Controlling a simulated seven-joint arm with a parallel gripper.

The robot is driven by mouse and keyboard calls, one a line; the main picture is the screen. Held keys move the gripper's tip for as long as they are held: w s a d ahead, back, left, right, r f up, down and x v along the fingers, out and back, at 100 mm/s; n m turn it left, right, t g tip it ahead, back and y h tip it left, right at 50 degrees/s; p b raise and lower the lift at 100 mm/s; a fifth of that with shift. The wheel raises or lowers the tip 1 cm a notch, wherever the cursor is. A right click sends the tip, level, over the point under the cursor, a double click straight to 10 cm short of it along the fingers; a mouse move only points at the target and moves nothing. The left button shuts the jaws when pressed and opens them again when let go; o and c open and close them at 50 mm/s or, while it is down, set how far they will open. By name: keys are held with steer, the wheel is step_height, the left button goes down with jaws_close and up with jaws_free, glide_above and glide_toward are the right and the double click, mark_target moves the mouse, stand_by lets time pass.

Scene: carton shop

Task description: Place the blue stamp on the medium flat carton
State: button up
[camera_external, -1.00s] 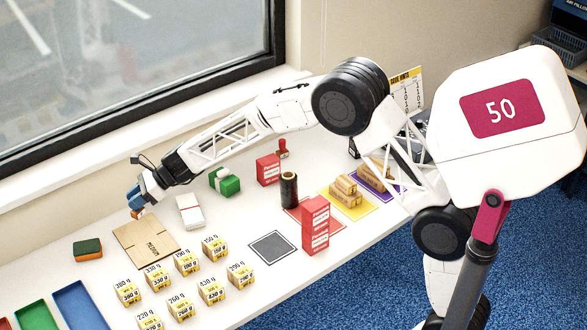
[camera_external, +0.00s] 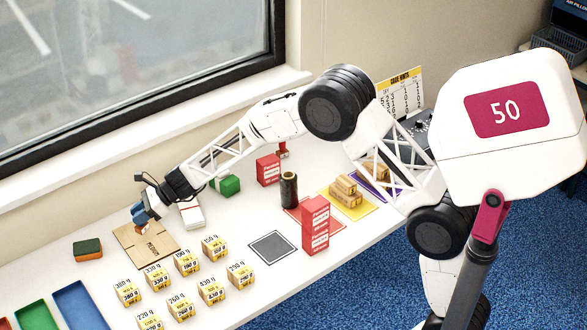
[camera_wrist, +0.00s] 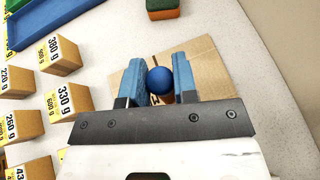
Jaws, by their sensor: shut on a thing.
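The medium flat carton (camera_external: 158,249) is a brown sheet lying flat on the table below the window. It also shows under the fingers in the wrist view (camera_wrist: 213,69). My gripper (camera_external: 139,220) is over the carton's far left part. In the wrist view, its two blue fingers (camera_wrist: 159,82) are shut on the blue stamp, whose round blue knob (camera_wrist: 159,80) shows between them. The stamp's base is hidden, and I cannot tell whether it touches the carton.
Several small weight-labelled boxes (camera_external: 187,262) stand in front of the carton. A green and orange sponge (camera_external: 88,250) lies to its left, and a white stack (camera_external: 190,213) stands to its right. Blue and green trays (camera_external: 82,305) are at the lower left.

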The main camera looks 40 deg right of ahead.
steer(key=shift+f, duration=1.85)
steer(key=shift+f, duration=0.15)
steer(key=o, duration=0.9)
steer(key=shift+s+d+r, duration=0.1)
steer(key=shift+d+r, duration=0.3)
steer(key=v, duration=1.1)
